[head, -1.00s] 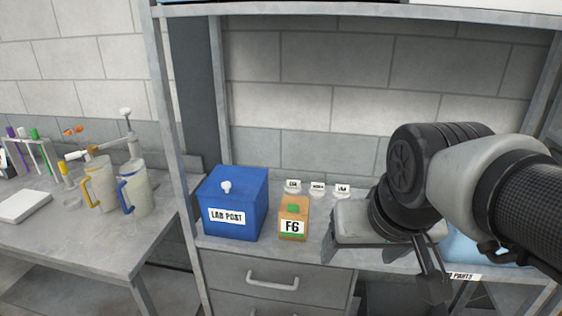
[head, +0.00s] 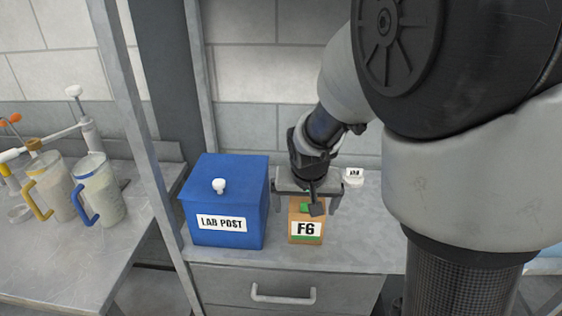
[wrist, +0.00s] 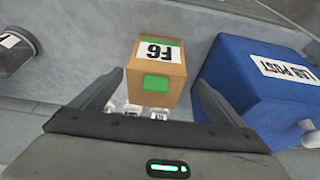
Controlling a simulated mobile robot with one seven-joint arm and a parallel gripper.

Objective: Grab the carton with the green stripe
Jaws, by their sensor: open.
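The carton (head: 306,229) is a small tan box with an F6 label and a green stripe, standing upright on the grey counter just right of the blue box. In the wrist view the carton (wrist: 157,75) lies ahead, between the lines of the two fingers, with a green patch on its top. My gripper (head: 307,206) is open and points down above and slightly behind the carton. In the wrist view my gripper's fingers (wrist: 158,95) are spread wide on either side, and I see no clear contact. The gripper hides part of the carton's top in the head view.
The blue LAB POST box (head: 227,205) with a white knob stands close left of the carton. Small white-labelled jars (head: 353,177) stand behind. A grey shelf post (head: 137,120) rises left. Jugs (head: 97,190) stand on the left table. Counter in front of the carton is clear.

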